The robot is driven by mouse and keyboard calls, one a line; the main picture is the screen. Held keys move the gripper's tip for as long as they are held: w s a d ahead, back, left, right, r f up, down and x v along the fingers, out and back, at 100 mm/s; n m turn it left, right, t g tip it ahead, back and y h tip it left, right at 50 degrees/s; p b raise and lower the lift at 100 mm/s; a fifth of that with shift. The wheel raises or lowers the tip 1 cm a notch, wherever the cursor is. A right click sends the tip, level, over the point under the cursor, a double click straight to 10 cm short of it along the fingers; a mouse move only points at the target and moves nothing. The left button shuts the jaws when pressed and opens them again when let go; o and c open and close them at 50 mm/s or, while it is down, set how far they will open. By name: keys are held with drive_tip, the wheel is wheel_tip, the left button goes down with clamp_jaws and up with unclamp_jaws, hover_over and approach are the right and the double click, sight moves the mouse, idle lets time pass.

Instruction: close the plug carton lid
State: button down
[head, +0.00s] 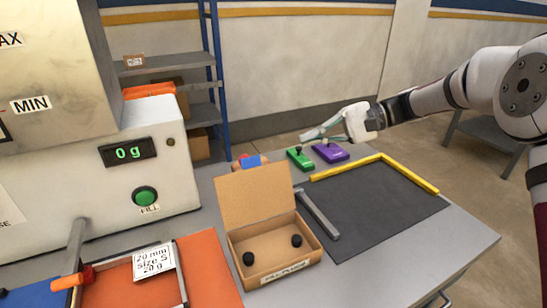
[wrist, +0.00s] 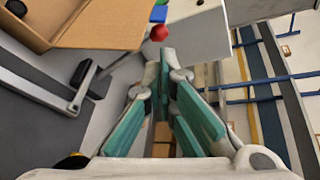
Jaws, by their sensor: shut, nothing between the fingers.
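The cardboard plug carton (head: 275,268) stands on the grey table with its lid (head: 257,194) raised, roughly upright at the far side. Two black plugs (head: 248,258) lie apart in the tray. My gripper (head: 306,136) is in the air behind and right of the carton, near the far table edge, clear of the lid. In the wrist view the teal-padded fingers (wrist: 167,58) are shut and empty. Part of the carton (wrist: 104,26) shows at upper left there, cut off by the frame.
A green box (head: 300,158) and a purple box (head: 330,152) are near my gripper. A dark mat (head: 370,205) with a yellow edge (head: 405,173) and grey bar (head: 318,214) lies right of the carton. The filling machine (head: 110,175) and orange panel (head: 205,270) are left.

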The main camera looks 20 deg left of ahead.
wheel_tip(320, 180, down, 4)
drive_tip(key=w+a+y, duration=0.2)
drive_tip(key=w+a, duration=0.1)
drive_tip(key=s+a+g, duration=0.1)
drive_tip(key=s+a, duration=0.4)
drive_tip(key=s, duration=0.3)
drive_tip(key=shift+a+r, duration=0.3)
